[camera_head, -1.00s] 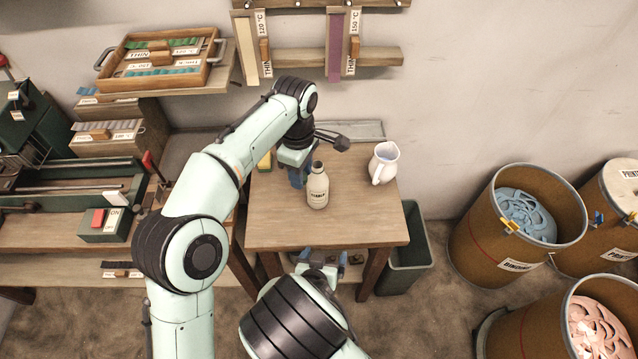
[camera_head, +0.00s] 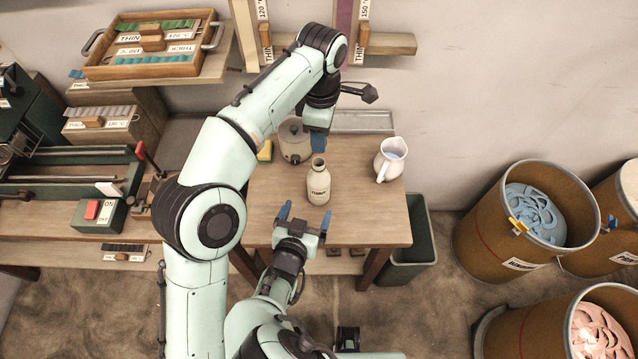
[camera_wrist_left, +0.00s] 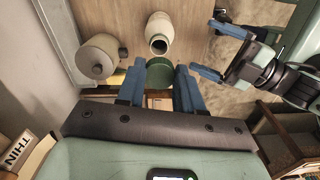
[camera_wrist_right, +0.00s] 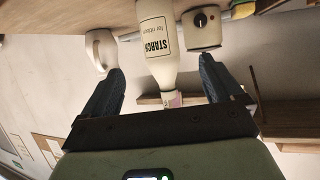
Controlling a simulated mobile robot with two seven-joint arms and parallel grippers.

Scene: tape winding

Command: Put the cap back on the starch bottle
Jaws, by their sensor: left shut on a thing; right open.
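The starch bottle (camera_head: 319,184) is cream coloured and stands upright on the small wooden table, its mouth open and bare. Its label reads STARCH in the right wrist view (camera_wrist_right: 159,45). My left gripper (camera_head: 319,146) is above and just behind the bottle, pointing down. It is shut on the green cap (camera_wrist_left: 159,72), which shows between its fingers in the left wrist view, close to the bottle mouth but apart from it. The head view does not show the cap. My right gripper (camera_head: 305,217) is open and empty at the table's front edge, its fingers pointing towards the bottle without touching it.
A lidded pot (camera_head: 294,142) stands behind the bottle to the left, with a yellow block (camera_head: 265,151) beside it. A white jug (camera_head: 389,160) stands at the right. The table (camera_head: 380,220) is bare at front right. A dark bin (camera_head: 405,250) is beside it.

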